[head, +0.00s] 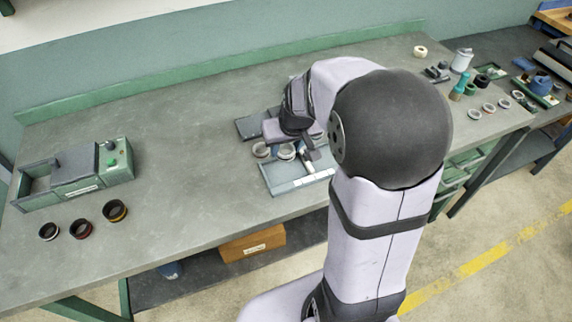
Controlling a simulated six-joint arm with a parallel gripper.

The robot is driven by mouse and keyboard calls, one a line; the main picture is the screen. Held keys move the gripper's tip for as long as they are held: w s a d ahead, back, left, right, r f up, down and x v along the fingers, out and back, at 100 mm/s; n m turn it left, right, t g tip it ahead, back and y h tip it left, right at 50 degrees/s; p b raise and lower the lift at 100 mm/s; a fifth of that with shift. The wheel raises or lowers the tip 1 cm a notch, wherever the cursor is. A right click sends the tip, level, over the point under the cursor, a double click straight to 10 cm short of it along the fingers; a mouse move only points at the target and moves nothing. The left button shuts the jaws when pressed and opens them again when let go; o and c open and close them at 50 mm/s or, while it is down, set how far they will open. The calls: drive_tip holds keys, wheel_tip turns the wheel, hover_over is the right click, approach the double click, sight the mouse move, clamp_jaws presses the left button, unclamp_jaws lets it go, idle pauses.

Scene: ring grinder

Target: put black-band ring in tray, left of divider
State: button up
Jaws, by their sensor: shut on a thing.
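The tray (283,189) is a shallow grey-blue box on the bench, partly behind my arm. My gripper (306,155) is over the back part of the tray and is shut on a ring, mostly hidden by the fingers and arm. I cannot make out its band. A pale metal ring (286,151) shows just left of the fingers, and I cannot tell whether it is the held one. The divider is not clear from here.
A green grinder box (75,175) stands at the left, with a dark ring (48,231), a red-banded ring (80,229) and an orange-banded ring (115,211) before it. Rings, cans and small parts crowd the right end. The bench between grinder and tray is clear.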

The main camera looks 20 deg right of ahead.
drive_tip(key=shift+f, duration=3.55)
drive_tip(key=shift+f, duration=0.1)
drive_tip(key=shift+f, duration=0.15)
drive_tip(key=o, duration=1.1)
drive_tip(key=shift+o, duration=0.2)
